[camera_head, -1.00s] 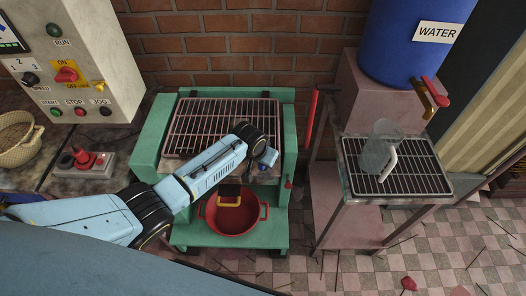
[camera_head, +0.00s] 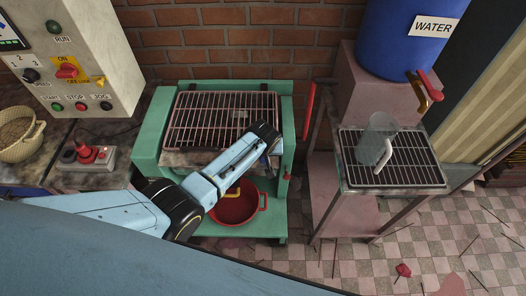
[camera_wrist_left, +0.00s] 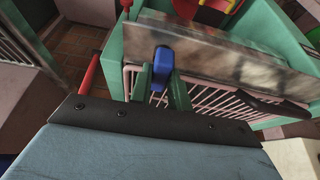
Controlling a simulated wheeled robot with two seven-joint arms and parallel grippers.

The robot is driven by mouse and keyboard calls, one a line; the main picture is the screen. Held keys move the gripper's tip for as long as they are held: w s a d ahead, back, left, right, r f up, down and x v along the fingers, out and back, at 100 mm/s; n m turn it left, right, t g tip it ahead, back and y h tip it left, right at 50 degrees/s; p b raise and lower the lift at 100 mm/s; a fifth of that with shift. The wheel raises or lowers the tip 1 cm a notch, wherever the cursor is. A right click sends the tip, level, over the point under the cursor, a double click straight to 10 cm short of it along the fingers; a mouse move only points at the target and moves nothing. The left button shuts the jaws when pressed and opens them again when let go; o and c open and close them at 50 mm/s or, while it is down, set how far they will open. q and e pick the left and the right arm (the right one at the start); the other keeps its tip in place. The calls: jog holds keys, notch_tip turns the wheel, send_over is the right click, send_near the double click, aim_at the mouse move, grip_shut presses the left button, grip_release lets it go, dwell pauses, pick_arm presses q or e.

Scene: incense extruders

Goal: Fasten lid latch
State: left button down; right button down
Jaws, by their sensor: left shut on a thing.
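The green machine (camera_head: 147,140) carries a barred grille lid (camera_head: 215,118), which lies down over its top. My left gripper (camera_head: 272,152) is at the lid's front right corner, with its fingertips mostly hidden behind my wrist in the head view. In the left wrist view, my left gripper (camera_wrist_left: 161,88) is shut on a small blue latch handle (camera_wrist_left: 163,60) beside the machine's stained front plate (camera_wrist_left: 230,60). The grille lid (camera_wrist_left: 215,98) also shows there, close to the fingers. Whether the latch is engaged cannot be told. My right gripper is not in view.
A red pot (camera_head: 240,210) sits on the machine's lower shelf, beneath my arm. A red lever (camera_head: 309,110) stands at the machine's right. A clear jug (camera_head: 375,145) stands on a rack (camera_head: 425,172) below the blue water barrel (camera_head: 405,45). A control box (camera_head: 95,50) is at left.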

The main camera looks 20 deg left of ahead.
pick_arm(q)
jog(key=shift+w+r, duration=0.1)
jog(key=c, duration=1.3)
grip_release()
jog(key=shift+r, duration=0.25)
jog(key=p+v, duration=0.2)
jog(key=v, duration=1.1)
jog(key=shift+f, duration=0.1)
